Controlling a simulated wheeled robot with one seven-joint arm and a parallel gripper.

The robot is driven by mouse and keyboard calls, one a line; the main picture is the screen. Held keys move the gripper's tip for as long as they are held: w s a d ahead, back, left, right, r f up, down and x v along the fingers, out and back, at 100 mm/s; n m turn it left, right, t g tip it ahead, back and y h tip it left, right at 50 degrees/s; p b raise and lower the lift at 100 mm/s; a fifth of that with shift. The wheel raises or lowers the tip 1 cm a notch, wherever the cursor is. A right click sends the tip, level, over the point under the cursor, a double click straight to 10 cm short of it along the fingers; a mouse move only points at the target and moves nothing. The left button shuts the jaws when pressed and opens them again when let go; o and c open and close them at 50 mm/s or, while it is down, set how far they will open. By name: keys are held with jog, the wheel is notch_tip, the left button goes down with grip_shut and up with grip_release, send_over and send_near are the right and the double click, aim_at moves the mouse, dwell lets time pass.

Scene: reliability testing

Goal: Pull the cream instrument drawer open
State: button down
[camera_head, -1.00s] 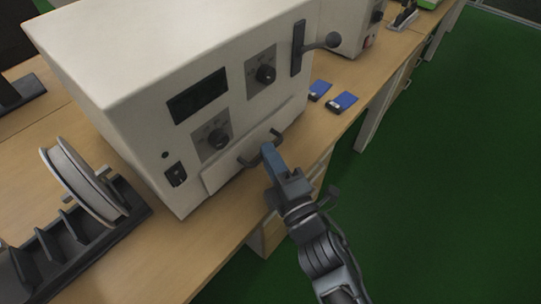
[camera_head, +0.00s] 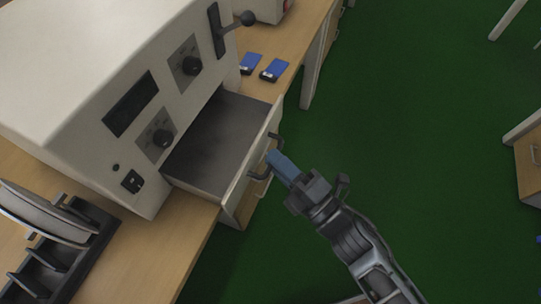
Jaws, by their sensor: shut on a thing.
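The cream instrument (camera_head: 80,60) stands on the wooden bench at the left, with a display, two dials and a lever on its front. Its drawer (camera_head: 215,145) is pulled well out, showing a bare grey inside. The drawer's dark handle (camera_head: 258,174) is on its front panel. My gripper (camera_head: 274,161), with blue fingers, is at the handle and shut on it; the exact contact is partly hidden by the fingers.
Two blue-and-black items (camera_head: 274,70) lie on the bench right of the instrument. Green floor (camera_head: 430,110) is open on the right. A wooden cabinet (camera_head: 527,165) is at the far right.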

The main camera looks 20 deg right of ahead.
jog(key=c, duration=1.2)
grip_release()
jog(key=b+v, duration=0.1)
jog(key=v, duration=0.6)
jog(key=shift+s+d, duration=0.25)
jog(key=shift+s, duration=0.1)
jog(key=shift+f, duration=0.15)
jog(key=s+d+r+m+g+h, duration=0.1)
jog(key=s+d+r+m+h, duration=0.1)
jog(key=s+m, duration=0.5)
jog(key=s+d+r+m+h, duration=0.3)
jog(key=s+r+m+h, duration=0.1)
jog(key=s+m, duration=0.3)
jog(key=s+d+r+m+g+h, duration=0.1)
jog(key=s+d+r+m+h, duration=0.2)
jog(key=s+r+m, duration=0.2)
jog(key=s+m, duration=0.2)
jog(key=m, duration=0.2)
jog(key=shift+s+d+g+h, duration=0.25)
jog(key=shift+s+g+h, duration=0.05)
